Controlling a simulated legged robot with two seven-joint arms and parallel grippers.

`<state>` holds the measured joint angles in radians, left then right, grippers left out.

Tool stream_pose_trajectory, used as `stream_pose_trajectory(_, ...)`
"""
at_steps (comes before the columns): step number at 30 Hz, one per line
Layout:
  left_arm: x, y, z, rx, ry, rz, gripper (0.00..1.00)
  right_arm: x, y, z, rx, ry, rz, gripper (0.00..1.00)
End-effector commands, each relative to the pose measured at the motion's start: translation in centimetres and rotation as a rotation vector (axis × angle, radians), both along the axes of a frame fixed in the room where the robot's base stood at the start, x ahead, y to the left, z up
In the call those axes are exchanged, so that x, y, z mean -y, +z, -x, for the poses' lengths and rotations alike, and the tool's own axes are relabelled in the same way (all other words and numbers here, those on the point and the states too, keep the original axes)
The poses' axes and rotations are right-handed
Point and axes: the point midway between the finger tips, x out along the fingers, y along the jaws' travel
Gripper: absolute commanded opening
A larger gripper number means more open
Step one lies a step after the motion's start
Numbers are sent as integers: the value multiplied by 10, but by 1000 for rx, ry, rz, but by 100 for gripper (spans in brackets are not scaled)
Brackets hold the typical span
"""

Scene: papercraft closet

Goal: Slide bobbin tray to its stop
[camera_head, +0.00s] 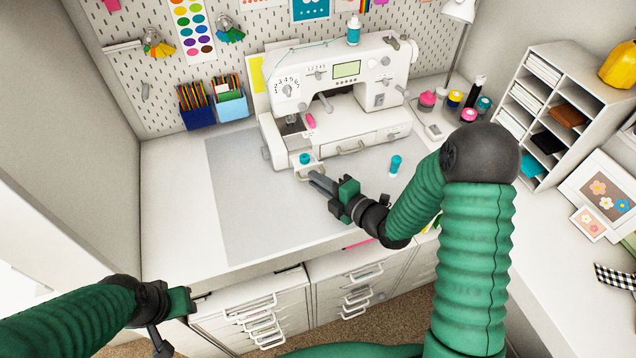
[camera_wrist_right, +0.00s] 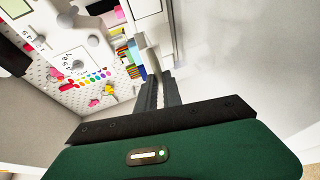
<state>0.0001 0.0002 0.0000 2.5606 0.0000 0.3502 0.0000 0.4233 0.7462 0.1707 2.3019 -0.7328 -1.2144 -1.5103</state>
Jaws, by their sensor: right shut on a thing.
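The white sewing machine (camera_head: 345,75) stands on the worktop at the back. A small white tray with a wire handle, which looks like the bobbin tray (camera_head: 309,168), sticks out at the front left of its base. A teal spool (camera_head: 305,158) is on or beside it. My right gripper (camera_head: 314,178) is at this tray's front and shut on its handle; the fingers partly hide the handle. In the right wrist view the fingertips (camera_wrist_right: 161,76) meet a white part of the tray (camera_wrist_right: 151,55). My left gripper (camera_head: 190,302) hangs low at the left, away from the machine; its opening is unclear.
A second drawer front with a handle (camera_head: 350,148) is on the machine's base. A teal-capped bottle (camera_head: 395,165) stands on the grey mat (camera_head: 240,200), right of my right gripper. Pencil boxes (camera_head: 197,107) stand at the back left. The mat's left half is clear.

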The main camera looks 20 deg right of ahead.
Motion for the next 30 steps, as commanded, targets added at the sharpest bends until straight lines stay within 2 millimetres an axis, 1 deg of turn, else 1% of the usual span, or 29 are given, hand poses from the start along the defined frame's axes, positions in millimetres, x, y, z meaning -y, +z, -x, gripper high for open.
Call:
stream_pose_trajectory(3, 0, 1, 0, 1, 0, 0, 36, -1, -3, 1, -10, 1, 0, 0)
stream_pose_trajectory(4, 0, 1, 0, 1, 0, 0, 36, -1, -3, 1, -10, 1, 0, 11)
stream_pose_trajectory(9, 0, 1, 0, 1, 0, 0, 36, 0, -1, 1, -6, 1, -1, 32)
stream_pose_trajectory(17, 0, 1, 0, 1, 0, 0, 36, 0, 1, 1, -1, 1, -1, 32)
stream_pose_trajectory(20, 0, 0, 0, 1, 0, 0, 36, 3, 1, 6, -1, 0, 0, 32)
stream_pose_trajectory(23, 0, -4, 0, 1, 0, 0, 36, 10, 4, 20, -1, -2, 0, 32)
stream_pose_trajectory(30, 0, -14, 0, 1, 0, 0, 36, 35, 15, 74, 0, -4, 0, 32)
